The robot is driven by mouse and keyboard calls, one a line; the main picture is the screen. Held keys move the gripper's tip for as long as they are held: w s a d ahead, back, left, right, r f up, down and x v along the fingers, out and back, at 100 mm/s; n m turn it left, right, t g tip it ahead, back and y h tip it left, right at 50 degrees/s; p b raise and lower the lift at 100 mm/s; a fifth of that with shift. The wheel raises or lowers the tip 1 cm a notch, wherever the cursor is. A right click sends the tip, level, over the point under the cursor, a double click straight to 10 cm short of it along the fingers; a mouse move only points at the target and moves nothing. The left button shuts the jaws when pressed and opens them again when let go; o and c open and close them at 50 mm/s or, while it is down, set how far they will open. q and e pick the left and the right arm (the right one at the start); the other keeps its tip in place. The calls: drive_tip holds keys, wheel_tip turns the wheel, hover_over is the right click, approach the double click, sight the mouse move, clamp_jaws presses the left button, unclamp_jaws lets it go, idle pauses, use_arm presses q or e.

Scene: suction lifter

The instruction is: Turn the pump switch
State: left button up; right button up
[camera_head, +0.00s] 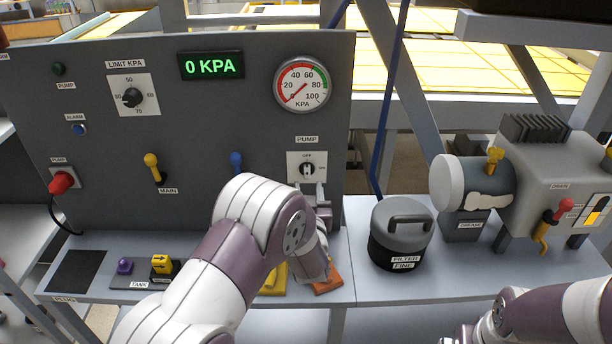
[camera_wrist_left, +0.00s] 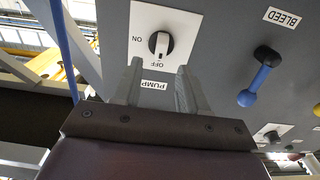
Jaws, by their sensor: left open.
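The pump switch (camera_head: 307,169) is a small black rotary knob with a pale handle on a white plate marked OFF and ON, on the grey panel. In the left wrist view the knob (camera_wrist_left: 159,44) appears upside down, its handle pointing at OFF. My left gripper (camera_head: 314,190) is just in front of and slightly below the switch in the head view. In the wrist view its two fingers (camera_wrist_left: 160,72) are apart and empty, with the knob between and beyond their tips, seemingly untouched. My right arm (camera_head: 540,315) shows at the lower right; its gripper is mostly cut off.
The display (camera_head: 211,65) reads 0 KPA and the gauge (camera_head: 302,85) needle sits near zero. Blue bleed lever (camera_wrist_left: 260,75) and yellow main lever (camera_head: 154,167) are nearby. A filter canister (camera_head: 401,234) stands right of the panel. A blue hose (camera_head: 388,110) hangs right of the gauge.

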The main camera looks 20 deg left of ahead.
sight(307, 175)
use_arm(q)
drive_tip(key=x, duration=0.5)
drive_tip(key=shift+w+a+p, duration=0.1)
drive_tip(key=shift+w+p, duration=0.05)
drive_tip(key=shift+p, duration=0.15)
drive_tip(key=shift+f, duration=0.1)
clamp_jaws()
